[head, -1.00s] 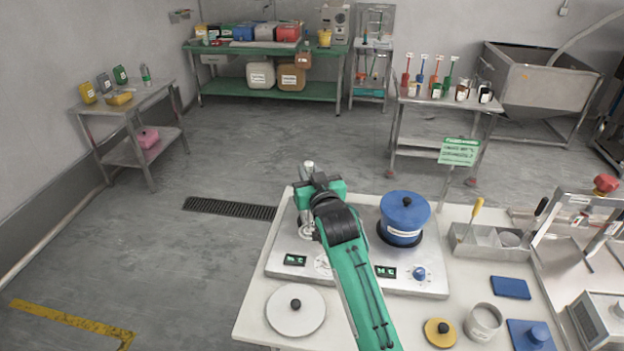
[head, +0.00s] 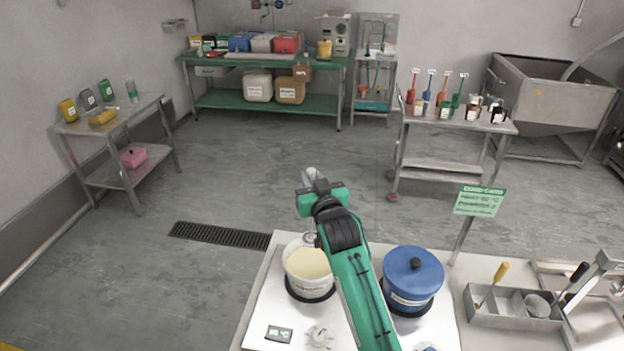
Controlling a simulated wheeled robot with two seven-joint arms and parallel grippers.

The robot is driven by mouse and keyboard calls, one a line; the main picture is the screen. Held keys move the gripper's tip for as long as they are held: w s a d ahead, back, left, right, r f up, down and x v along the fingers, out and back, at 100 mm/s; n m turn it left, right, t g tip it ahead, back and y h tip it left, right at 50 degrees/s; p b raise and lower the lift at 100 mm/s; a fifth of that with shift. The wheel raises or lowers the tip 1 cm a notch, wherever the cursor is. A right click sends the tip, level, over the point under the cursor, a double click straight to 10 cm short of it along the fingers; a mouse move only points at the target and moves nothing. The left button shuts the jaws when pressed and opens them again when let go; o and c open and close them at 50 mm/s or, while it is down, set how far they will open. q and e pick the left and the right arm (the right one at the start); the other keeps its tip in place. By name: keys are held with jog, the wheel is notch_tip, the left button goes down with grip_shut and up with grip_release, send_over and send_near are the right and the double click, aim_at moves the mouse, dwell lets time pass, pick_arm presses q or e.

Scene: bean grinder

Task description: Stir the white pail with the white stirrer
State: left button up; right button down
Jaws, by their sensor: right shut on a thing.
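The white pail (head: 303,287) stands without a lid on the left side of the metal hotplate, with a pale cream content inside. My right gripper (head: 313,184) is above and beyond the pail in the head view. It is shut on the white stirrer (head: 311,173), whose pale upper end shows past the fingers. A small pale part shows below the gripper near the pail's far rim. My arm hides most of the stirrer, so I cannot tell whether its lower end is in the pail. My left gripper is not in view.
A blue lidded pot (head: 414,285) stands right of the white pail, close to my arm. A green sign (head: 480,201) on a post rises behind it. A grey divided tray (head: 497,316) with a yellow-handled tool is at right. The floor beyond the table is clear.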

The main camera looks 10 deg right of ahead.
aim_at(311, 225)
jog(key=shift+s+f+b, duration=0.25)
jog(key=shift+f+b, duration=0.85)
jog(key=shift+f, duration=0.1)
notch_tip(311, 225, down, 10)
jog(key=b, duration=0.6)
jog(key=shift+w+b, duration=0.1)
jog(key=shift+b, duration=0.2)
pick_arm(q)
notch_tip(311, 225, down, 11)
jog(key=b, duration=0.1)
jog(key=shift+b, duration=0.35)
pick_arm(e)
jog(key=shift+f, duration=1.6)
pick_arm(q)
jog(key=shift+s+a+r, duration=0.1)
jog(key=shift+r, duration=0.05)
